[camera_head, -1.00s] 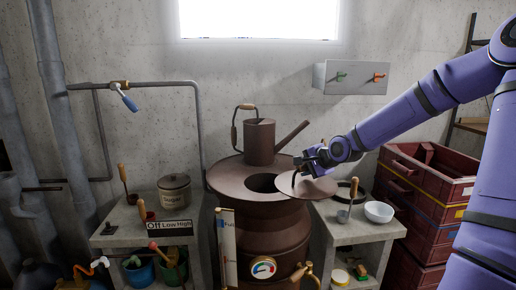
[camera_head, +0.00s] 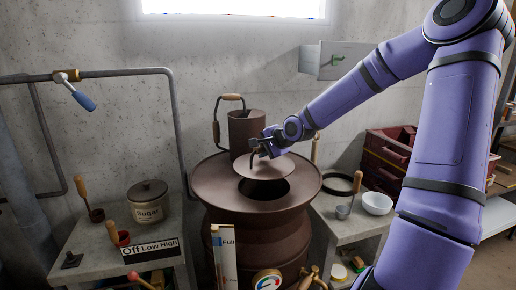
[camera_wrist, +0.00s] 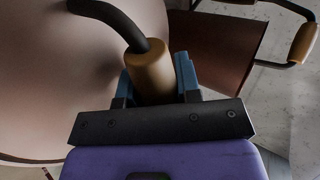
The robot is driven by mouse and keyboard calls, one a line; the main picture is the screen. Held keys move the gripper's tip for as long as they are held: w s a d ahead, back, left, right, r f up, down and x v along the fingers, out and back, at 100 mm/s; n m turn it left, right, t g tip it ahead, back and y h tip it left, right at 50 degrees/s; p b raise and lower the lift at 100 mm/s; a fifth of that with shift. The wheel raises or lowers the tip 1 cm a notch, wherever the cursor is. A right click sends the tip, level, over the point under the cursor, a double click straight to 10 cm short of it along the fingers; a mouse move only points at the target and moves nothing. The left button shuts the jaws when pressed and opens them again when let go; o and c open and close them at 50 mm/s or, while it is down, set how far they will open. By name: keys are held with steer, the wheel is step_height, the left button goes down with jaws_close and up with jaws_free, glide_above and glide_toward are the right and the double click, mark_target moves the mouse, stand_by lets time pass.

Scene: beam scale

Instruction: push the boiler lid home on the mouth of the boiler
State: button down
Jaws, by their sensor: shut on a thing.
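The boiler (camera_head: 212,185) is a rust-brown drum with a wide flared top and a dark round mouth (camera_head: 266,191) in its middle. The boiler lid (camera_head: 262,168), a brown disc, hangs over the back part of the mouth, and the front of the opening shows below it. My gripper (camera_head: 262,148) is above the lid, shut on its handle. In the wrist view the wooden grip of the handle (camera_wrist: 152,72) sits between the blue fingers, and the lid's brown surface (camera_wrist: 60,90) fills the left. The lid's underside is hidden.
A sugar pot (camera_head: 149,202) is on the left stand, a white bowl (camera_head: 377,204) and a ladle (camera_head: 344,211) on the right stand. Red crates (camera_head: 385,150) stand behind at right.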

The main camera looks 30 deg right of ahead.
mark_target(265, 162)
steer(key=shift+f, duration=2.75)
steer(key=shift+f, duration=1.3)
steer(key=c, duration=0.7)
jaws_free()
steer(key=shift+c, duration=0.2)
steer(key=shift+s, duration=0.15)
steer(key=shift+v, duration=5.3)
